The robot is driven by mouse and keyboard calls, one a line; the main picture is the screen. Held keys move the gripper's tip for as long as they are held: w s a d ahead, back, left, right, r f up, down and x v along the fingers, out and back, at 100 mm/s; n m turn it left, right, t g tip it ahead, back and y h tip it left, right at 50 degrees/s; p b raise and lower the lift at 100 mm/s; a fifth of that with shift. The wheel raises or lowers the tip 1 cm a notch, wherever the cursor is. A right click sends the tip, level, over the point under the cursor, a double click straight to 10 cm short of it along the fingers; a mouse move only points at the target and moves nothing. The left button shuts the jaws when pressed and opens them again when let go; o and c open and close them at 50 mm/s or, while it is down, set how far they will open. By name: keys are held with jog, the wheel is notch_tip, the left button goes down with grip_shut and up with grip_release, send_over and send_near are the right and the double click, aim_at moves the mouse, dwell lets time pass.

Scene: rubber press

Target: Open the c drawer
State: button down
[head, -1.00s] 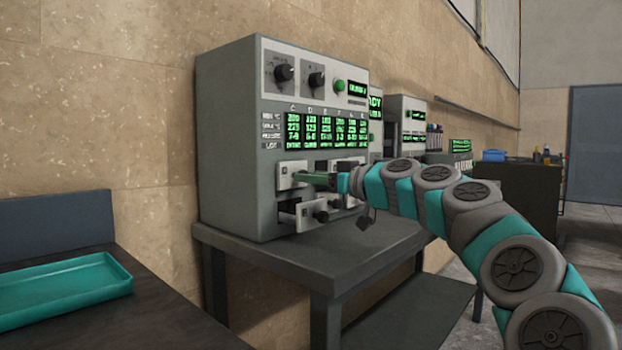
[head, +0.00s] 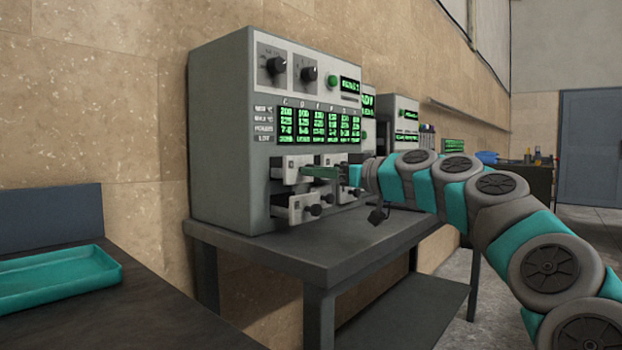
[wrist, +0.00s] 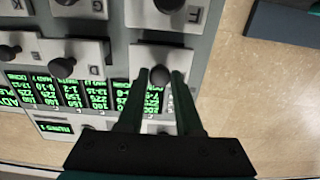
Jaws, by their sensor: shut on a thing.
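The c drawer (head: 291,167) is the upper-left drawer of the grey press machine, under the C column of the display. It stands partly out from the machine's face, with its dark side showing. My gripper (head: 309,172) is in front of it, its fingers shut on the drawer's knob. In the wrist view, the dark round knob (wrist: 158,75) sits between my two fingertips, in front of the pale drawer front (wrist: 162,54). The head view hides the knob behind my fingers.
A lower drawer (head: 291,208) just beneath also stands out, with its own knob. Other drawers to the right are partly hidden by my arm. The machine (head: 222,140) stands on a dark table (head: 290,246). A teal tray (head: 60,280) lies at left.

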jog(key=c, duration=0.6)
grip_release()
jog(key=v, duration=0.7)
jog(key=shift+s+d+b, duration=0.25)
jog(key=shift+d+b, duration=0.05)
jog(key=shift+b, duration=0.1)
